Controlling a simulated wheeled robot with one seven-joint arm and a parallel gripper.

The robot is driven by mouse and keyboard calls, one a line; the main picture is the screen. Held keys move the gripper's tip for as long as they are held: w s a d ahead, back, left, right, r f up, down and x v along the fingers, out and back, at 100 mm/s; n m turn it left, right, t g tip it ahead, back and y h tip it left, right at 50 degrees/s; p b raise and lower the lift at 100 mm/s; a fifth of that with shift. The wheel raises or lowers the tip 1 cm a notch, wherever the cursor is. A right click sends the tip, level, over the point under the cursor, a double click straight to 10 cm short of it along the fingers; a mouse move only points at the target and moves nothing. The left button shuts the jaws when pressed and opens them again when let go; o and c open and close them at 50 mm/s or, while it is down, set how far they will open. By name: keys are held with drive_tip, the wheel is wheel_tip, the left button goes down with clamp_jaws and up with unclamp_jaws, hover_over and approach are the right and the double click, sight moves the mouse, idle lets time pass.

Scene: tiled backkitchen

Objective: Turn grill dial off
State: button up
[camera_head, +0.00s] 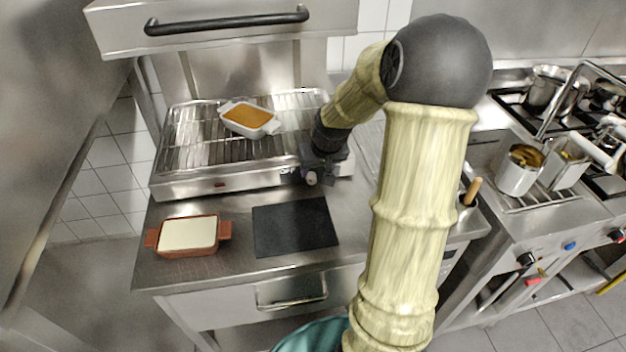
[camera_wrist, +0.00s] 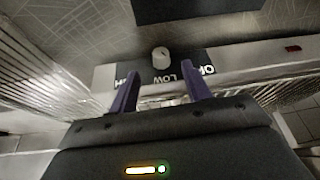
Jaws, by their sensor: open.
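The grill (camera_head: 175,187) is a steel unit with a wire rack, on the counter at the left. Its dial (camera_wrist: 161,57) is a small pale round knob on the front panel. In the wrist view, upside-down lettering around it reads OFF at the right, LOW in the middle and part of HIGH at the left. I cannot tell which mark the dial points to. My gripper (camera_wrist: 160,72) is open, its two purple fingers spread either side of the dial in that view, with no clear contact. In the head view my gripper (camera_head: 312,176) is at the right end of the grill front.
A white dish (camera_head: 250,119) with orange food sits on the rack. A brown dish (camera_head: 188,236) and a black board (camera_head: 294,227) lie on the counter in front. A hood with a black handle (camera_head: 228,20) hangs above. A stove with pots (camera_head: 520,172) stands at the right.

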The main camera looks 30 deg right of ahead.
sight(313, 179)
drive_tip(key=x, duration=0.6)
drive_tip(key=shift+w+f+b, duration=0.1)
drive_tip(key=shift+f+b, duration=0.15)
drive_tip(key=shift+b, duration=0.05)
drive_tip(key=shift+c, duration=0.3)
drive_tip(key=c, duration=0.9)
